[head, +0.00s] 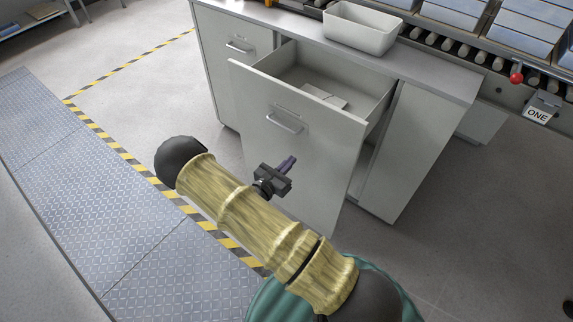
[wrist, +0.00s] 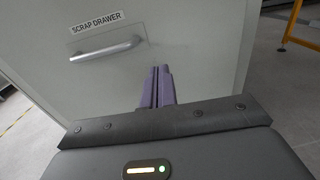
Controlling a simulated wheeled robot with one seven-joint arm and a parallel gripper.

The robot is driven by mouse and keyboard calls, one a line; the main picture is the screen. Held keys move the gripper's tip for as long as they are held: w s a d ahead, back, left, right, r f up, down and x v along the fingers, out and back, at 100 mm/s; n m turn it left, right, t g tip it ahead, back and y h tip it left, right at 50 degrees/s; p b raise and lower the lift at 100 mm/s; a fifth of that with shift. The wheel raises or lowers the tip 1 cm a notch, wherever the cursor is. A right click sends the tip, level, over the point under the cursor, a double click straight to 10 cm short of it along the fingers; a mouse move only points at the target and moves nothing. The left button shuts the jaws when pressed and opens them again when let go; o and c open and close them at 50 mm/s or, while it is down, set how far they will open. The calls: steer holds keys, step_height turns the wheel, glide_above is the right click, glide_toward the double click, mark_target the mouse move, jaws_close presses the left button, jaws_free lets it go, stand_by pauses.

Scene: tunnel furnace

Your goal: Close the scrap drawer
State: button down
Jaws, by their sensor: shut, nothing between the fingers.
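The scrap drawer (head: 300,152) is a tall grey front pulled well out of the cabinet, with its open top showing some pale flat pieces (head: 323,96) inside. Its bar handle (head: 285,122) is near the top of the front. In the wrist view the front (wrist: 200,45) carries a "SCRAP DRAWER" label above the handle (wrist: 107,50). My gripper (head: 291,160) is shut and empty, with its purple fingers pointing at the drawer front, below the handle. In the wrist view the fingertips (wrist: 159,70) are right of and below the handle. I cannot tell whether they touch the front.
The cabinet (head: 425,150) has another drawer (head: 238,45), shut, to the left. A white bin (head: 360,28) stands on the countertop. A roller conveyor (head: 455,47) runs behind, with a red-knobbed lever (head: 516,76) and a "ONE" sign (head: 538,114). Floor left of the cabinet is clear.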

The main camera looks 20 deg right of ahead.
mark_target(313, 138)
steer(key=x, duration=1)
steer(key=shift+w+d, duration=0.2)
steer(key=shift+d, duration=0.05)
